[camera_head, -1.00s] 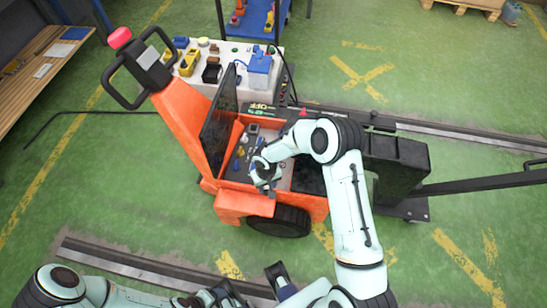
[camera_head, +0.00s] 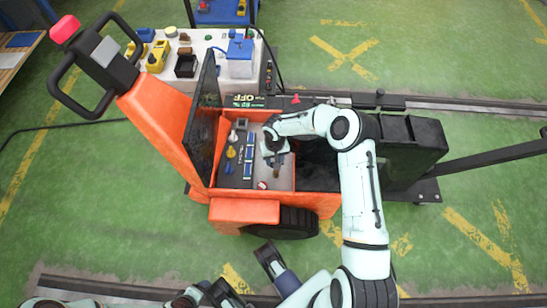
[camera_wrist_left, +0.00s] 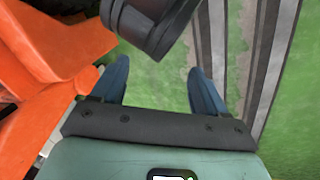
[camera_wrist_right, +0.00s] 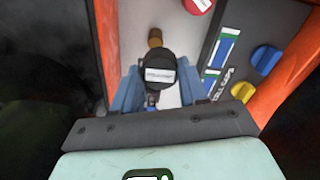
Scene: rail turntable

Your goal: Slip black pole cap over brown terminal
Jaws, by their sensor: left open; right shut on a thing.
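The black pole cap (camera_wrist_right: 157,72) is round with a white label and sits between my right fingers. My right gripper (camera_wrist_right: 160,84) is shut on it, inside the open compartment of the orange cart. The brown terminal (camera_wrist_right: 155,38) stands just beyond the cap in the right wrist view; the cap hides part of it, and I cannot tell whether they touch. In the head view the terminal (camera_head: 276,171) shows close to my right gripper (camera_head: 274,150). My left gripper (camera_wrist_left: 158,82) is open and empty, low beside the cart's dark wheel (camera_wrist_left: 145,25).
A red cap (camera_wrist_right: 200,4), a yellow knob (camera_wrist_right: 266,60) and a blue knob (camera_wrist_right: 243,91) lie near my right gripper. A dark upright panel (camera_head: 204,115) bounds the compartment's left. A white-topped bench (camera_head: 207,77) with several items stands behind. Green floor is open at the right.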

